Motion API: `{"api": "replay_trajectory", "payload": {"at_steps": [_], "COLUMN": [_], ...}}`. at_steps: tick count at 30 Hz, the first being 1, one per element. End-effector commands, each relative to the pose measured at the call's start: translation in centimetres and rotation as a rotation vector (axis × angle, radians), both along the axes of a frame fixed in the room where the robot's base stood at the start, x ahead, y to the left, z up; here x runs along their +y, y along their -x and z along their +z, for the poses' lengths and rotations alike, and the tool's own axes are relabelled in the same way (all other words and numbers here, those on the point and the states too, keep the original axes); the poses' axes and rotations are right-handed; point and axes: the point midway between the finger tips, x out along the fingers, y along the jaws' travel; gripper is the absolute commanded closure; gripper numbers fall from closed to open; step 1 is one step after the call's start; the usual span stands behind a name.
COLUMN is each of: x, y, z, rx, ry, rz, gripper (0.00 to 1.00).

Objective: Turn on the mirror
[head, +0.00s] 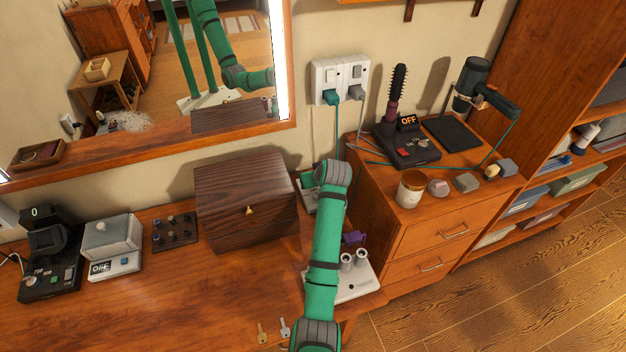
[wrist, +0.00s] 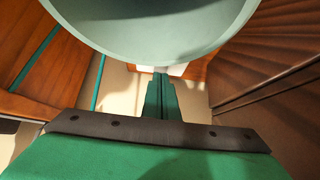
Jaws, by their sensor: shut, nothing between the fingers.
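The mirror (head: 150,80) hangs on the wall at the upper left of the head view in a wooden frame. A bright white strip (head: 281,60) runs down its right edge. I see no mirror switch that I can identify. My green arm reaches up from the bottom centre of the head view, and its end is hidden behind its own links beside the dark wooden box (head: 245,200). In the wrist view my gripper (wrist: 160,78) has its green fingers together, with nothing between them. A pale round surface covers the top of that view; I cannot tell what it is.
A wall outlet (head: 340,80) with plugs and cords is above the drawer cabinet (head: 430,240). A hair dryer (head: 485,88), a brush and a jar (head: 410,189) stand there. A white-based device (head: 355,285) is right of my arm. Keys (head: 263,333) lie at the desk's front.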

Motion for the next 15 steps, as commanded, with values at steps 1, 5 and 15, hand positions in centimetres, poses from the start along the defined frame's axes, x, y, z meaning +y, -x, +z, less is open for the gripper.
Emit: {"api": "replay_trajectory", "payload": {"at_steps": [1,5,15], "x": [0.0,0.0,0.0], "y": [0.0,0.0,0.2], "z": [0.0,0.0,3.5], "rx": [0.000,0.000,-0.003], "ry": [0.000,0.000,0.000], "rz": [0.000,0.000,0.001], "gripper": [1.00,1.00,1.00]}}
